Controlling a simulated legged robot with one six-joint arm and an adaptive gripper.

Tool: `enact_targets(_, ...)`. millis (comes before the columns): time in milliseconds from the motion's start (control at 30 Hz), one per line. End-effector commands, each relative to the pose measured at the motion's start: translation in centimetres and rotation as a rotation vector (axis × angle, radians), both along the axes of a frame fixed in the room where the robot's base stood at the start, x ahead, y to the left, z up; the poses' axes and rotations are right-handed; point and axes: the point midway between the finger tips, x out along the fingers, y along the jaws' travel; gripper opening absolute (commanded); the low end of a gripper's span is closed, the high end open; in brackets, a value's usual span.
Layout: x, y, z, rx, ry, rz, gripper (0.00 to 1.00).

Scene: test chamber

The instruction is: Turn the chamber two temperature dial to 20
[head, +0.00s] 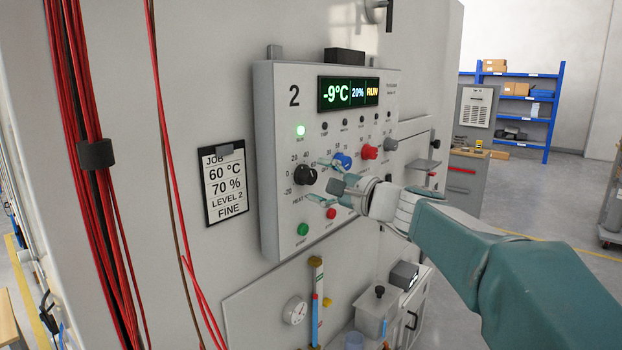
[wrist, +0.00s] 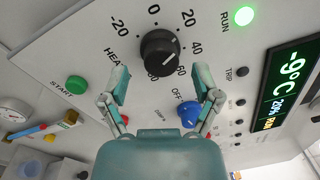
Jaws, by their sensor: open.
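The chamber two panel (head: 275,95) is a light grey box marked 2. Its black temperature dial (head: 304,175) has a printed scale from -20 upward; it also shows in the wrist view (wrist: 160,54). A white line marks the dial, but its exact setting is hard to read. The display (head: 348,93) reads -9°C, 20% and RUN. My gripper (head: 322,181) is open in front of the panel, close to the dial. In the wrist view its fingertips (wrist: 155,78) lie apart on either side just below the dial, with nothing between them.
A blue knob (head: 342,161) and a red knob (head: 369,152) sit right of the dial. A green START button (head: 302,230) and a red button (head: 331,213) lie below. A job card (head: 225,183) hangs left, beside red cables (head: 90,110).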

Motion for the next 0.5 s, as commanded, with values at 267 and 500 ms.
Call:
enact_targets(267, -3.6, -4.7, -0.4, -0.001, 0.0, -0.006, 0.81)
enact_targets(500, -5.5, -7.0, -0.5, -0.001, -0.001, -0.003, 0.81)
